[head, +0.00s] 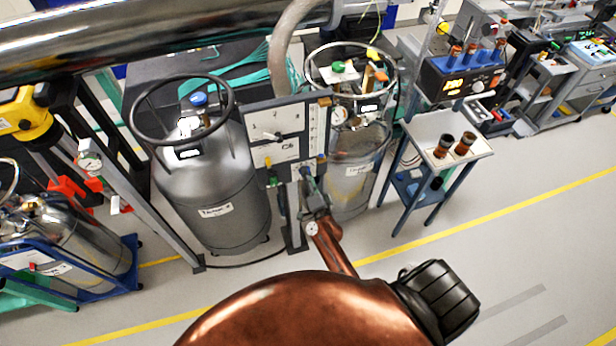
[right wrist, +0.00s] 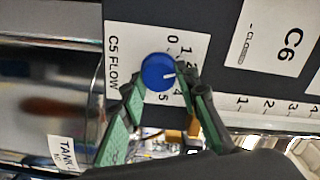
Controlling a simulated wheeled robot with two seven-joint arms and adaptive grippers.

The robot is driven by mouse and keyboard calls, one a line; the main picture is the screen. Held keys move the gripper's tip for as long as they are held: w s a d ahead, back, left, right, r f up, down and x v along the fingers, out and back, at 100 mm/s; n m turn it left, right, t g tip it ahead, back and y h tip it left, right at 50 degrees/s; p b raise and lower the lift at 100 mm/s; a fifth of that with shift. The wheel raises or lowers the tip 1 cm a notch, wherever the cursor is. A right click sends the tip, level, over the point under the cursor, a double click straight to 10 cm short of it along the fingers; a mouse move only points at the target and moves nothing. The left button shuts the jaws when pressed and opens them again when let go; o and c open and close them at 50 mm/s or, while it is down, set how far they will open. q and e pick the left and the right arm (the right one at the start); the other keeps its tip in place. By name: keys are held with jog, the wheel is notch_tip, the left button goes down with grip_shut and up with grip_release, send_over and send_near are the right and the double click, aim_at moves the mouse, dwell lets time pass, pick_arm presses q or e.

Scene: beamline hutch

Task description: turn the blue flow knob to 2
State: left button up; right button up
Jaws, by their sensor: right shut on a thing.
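The blue flow knob (right wrist: 157,72) sits on a white plate marked "C5 FLOW" (right wrist: 113,62) in the right wrist view. Its white mark points right, towards one fingertip. The numerals 0, 1, 4 and 5 can be made out around it; those by the mark are covered by that finger. My right gripper (right wrist: 160,82) has its green-padded fingers on either side of the knob, shut on it. In the head view my right gripper (head: 308,183) is at the lower right of the valve panel (head: 282,103), where the knob is too small or hidden. My left gripper is out of view.
A C6 plate (right wrist: 272,40) and a numbered scale (right wrist: 270,106) lie right of the knob. In the head view, large steel tanks (head: 215,175) (head: 352,180) flank the panel. A small cart (head: 450,135) stands to the right; open floor lies in front of it.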

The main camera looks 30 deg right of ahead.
jog(key=shift+f+m, duration=0.1)
jog(key=shift+m, duration=0.5)
jog(key=o, duration=1.2)
jog(key=shift+c, duration=0.2)
jog(key=shift+s, duration=0.1)
jog(key=v, duration=1.1)
jog(key=shift+s, duration=0.4)
